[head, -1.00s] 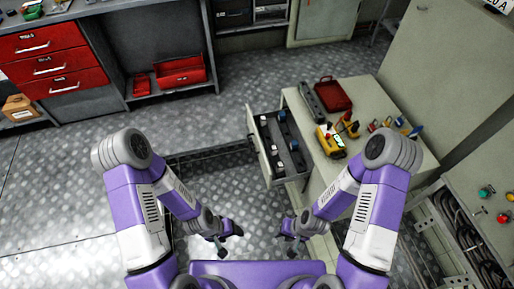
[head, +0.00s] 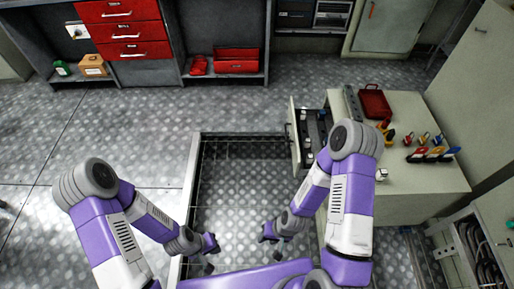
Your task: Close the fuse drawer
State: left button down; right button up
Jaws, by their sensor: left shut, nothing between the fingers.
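The fuse drawer (head: 293,136) sticks out open from the left side of the beige cabinet (head: 435,196), right of centre. Dark and pale fuse parts lie inside it. My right arm's upper joint covers part of the cabinet top and the drawer's near right side. My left gripper (head: 211,256) is low in the picture, shut and empty, well to the left of and nearer than the drawer. My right gripper (head: 274,241) hangs below the drawer in the picture, apart from it. It is small and dark, and its finger gap is unclear.
A red case (head: 375,104) and several coloured tools (head: 432,153) stand on the cabinet top. A red-drawer workbench (head: 124,30) is at the back left. A metal-edged floor recess (head: 193,180) lies left of the drawer. The floor beyond is clear.

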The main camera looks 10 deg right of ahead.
aim_at(313, 127)
jog(key=u, duration=0.3)
jog(key=i, duration=0.55)
jog(key=z, duration=0.95)
jog(key=i, duration=0.75)
jog(key=z, duration=0.85)
